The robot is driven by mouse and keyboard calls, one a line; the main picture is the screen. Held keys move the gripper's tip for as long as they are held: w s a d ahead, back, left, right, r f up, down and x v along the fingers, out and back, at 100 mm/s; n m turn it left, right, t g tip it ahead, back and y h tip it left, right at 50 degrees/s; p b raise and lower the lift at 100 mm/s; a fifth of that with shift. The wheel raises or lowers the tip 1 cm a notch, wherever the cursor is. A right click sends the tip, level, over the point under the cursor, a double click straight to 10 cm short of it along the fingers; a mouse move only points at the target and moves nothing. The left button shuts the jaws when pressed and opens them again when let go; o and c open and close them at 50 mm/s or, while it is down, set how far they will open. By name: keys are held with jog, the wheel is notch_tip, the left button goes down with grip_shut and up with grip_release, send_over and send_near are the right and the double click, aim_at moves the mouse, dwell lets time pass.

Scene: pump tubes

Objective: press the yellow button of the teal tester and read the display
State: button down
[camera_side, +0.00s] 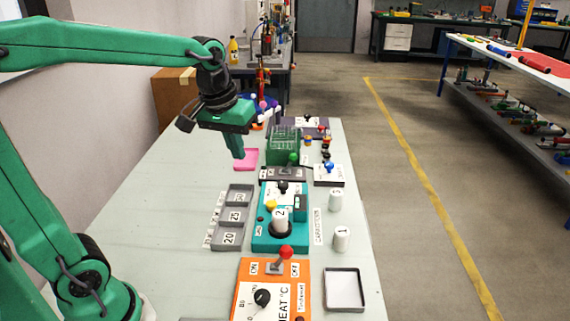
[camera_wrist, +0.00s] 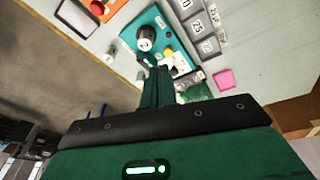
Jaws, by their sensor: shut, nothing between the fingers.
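The teal tester (camera_side: 262,240) stands mid-table in the side view. Its yellow button (camera_side: 271,204) is on its left part, and the button also shows in the wrist view (camera_wrist: 169,53), close to my fingertips in the picture. A white tube marked 2 (camera_side: 281,219) stands upright in the tester; the wrist view shows its top (camera_wrist: 146,38). The tester's dark display (camera_side: 300,206) is too small to read. My gripper (camera_side: 239,154) is shut and empty, pointing down above the table, behind and left of the tester. In the wrist view its fingers (camera_wrist: 160,72) hide part of the tester.
White tubes marked 1 (camera_side: 341,239) and 3 (camera_side: 335,201) stand right of the tester. A grey numbered tray (camera_side: 247,189) lies left. An orange heater box (camera_side: 247,271) is in front. The table's left side is clear.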

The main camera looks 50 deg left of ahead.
aim_at(271, 203)
jog(key=w+a+f+n+g, duration=0.2)
jog(key=w+a+f+n, duration=0.2)
jog(key=w, duration=0.8)
jog(key=shift+a+f+g, duration=0.2)
jog(key=shift+f+g, duration=0.2)
jog(key=shift+f, duration=0.9)
jog(key=shift+f, duration=0.1)
notch_tip(271, 203, down, 14)
jog(key=shift+r, duration=0.1)
